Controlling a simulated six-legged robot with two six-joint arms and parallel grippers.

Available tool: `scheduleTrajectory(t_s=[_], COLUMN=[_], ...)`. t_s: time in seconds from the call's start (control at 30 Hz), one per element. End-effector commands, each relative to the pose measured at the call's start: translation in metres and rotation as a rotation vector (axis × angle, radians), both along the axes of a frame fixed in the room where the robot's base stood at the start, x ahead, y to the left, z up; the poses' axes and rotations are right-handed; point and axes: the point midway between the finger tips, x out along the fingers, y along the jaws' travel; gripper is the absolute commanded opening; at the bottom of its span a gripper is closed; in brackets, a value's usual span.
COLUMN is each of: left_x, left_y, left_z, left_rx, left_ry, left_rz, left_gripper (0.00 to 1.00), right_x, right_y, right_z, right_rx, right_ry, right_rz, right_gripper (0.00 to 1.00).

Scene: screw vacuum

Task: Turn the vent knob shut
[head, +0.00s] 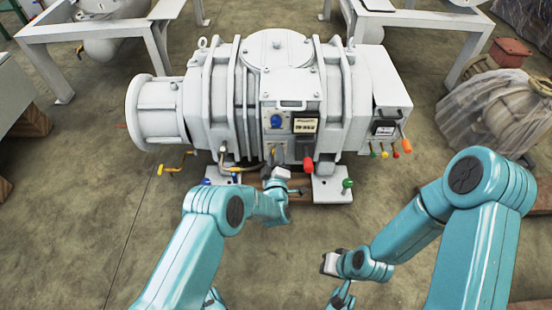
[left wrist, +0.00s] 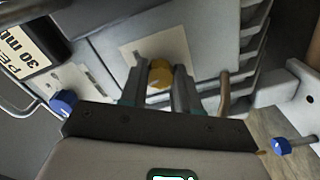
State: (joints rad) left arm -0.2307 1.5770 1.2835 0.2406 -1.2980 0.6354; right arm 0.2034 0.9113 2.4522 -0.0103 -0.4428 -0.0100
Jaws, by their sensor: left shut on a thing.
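A yellow knob (left wrist: 160,74) sits on a light plate on the white machine's face in the left wrist view. The two fingers of my left gripper (left wrist: 157,92) stand on either side of it, and the gripper is shut on it. In the head view my left gripper (head: 272,168) is at the lower front of the white vacuum machine (head: 222,110), below a blue knob (head: 277,121). No label naming the vent knob is readable. My right gripper (head: 340,286) hangs over the floor, away from the machine; its jaws are too small to judge.
A red handle (head: 308,164) and a green knob (head: 347,184) are close right of the left gripper. A yellow handle (head: 168,170) is to the left. A blue knob (left wrist: 62,101) is near the gripper in the wrist view. Open floor lies in front.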

Motion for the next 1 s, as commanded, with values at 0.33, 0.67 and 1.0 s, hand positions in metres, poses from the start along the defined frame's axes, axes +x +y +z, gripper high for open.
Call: scheduleTrajectory(t_s=[0.33, 0.67, 1.0], left_x=[-0.0007, -0.0008, -0.0009], left_y=[-0.0009, -0.0011, -0.0014], left_z=[-0.0017, -0.0012, -0.0012], left_rx=[-0.296, -0.474, -0.534], left_ry=[0.003, 0.003, 0.004], left_rz=[-0.003, -0.003, -0.003], left_gripper=[0.00, 0.00, 0.00], right_x=[0.0059, 0.0070, 0.0071], right_y=[-0.0012, -0.0014, -0.0014], right_z=[-0.0087, -0.0094, -0.0094], right_rx=[-0.004, -0.005, -0.004], right_ry=[-0.020, -0.024, -0.024], right_rz=[-0.002, -0.002, -0.003], right_gripper=[0.00, 0.00, 0.00])
